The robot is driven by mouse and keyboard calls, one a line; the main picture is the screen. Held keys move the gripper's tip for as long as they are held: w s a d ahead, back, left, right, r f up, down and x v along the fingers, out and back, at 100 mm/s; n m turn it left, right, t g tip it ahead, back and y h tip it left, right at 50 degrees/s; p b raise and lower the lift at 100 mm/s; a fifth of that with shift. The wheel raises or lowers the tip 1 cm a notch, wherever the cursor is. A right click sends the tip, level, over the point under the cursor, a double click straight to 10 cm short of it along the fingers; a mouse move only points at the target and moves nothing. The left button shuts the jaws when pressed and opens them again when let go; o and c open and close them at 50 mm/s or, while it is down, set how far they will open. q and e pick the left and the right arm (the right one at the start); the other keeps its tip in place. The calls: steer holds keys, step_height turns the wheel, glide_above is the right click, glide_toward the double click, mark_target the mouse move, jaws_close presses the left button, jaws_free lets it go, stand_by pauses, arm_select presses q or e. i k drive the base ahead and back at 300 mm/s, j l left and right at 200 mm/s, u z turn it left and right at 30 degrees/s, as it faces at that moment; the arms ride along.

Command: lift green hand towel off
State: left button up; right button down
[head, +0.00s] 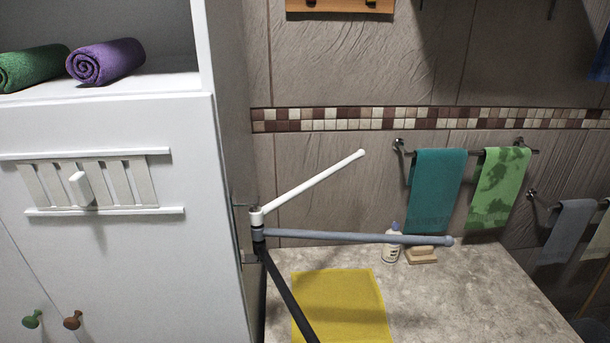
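A light green hand towel (498,188) with a darker green pattern hangs over the right part of a metal wall bar (471,151). A teal towel (436,190) hangs on the same bar to its left, with a small gap between them. A dark green rolled towel (33,68) lies on the white shelf at the upper left, beside a purple roll (106,61). Neither of my grippers shows in the head view.
A swivel rail on the cabinet side has a white arm (313,182), a grey-blue arm (350,237) and a black arm (286,293) reaching out. A bottle (391,243) and brush (421,254) stand on the counter near a yellow cloth (342,306). A grey towel (571,233) hangs lower right.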

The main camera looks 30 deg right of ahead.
mark_target(498, 174)
steer(key=k+z, duration=0.1)
steer(key=z, duration=1.7)
steer(key=i+l, duration=0.1)
steer(key=l, duration=0.25)
steer(key=i+l, duration=0.15)
steer(key=l, duration=0.25)
steer(key=i+l, duration=0.1)
steer(key=l, duration=0.25)
steer(key=i+l, duration=0.1)
steer(key=l, duration=0.3)
steer(key=i+l, duration=0.1)
steer(key=l, duration=0.25)
steer(key=i+l, duration=0.15)
steer(key=l, duration=0.25)
steer(key=u, duration=0.05)
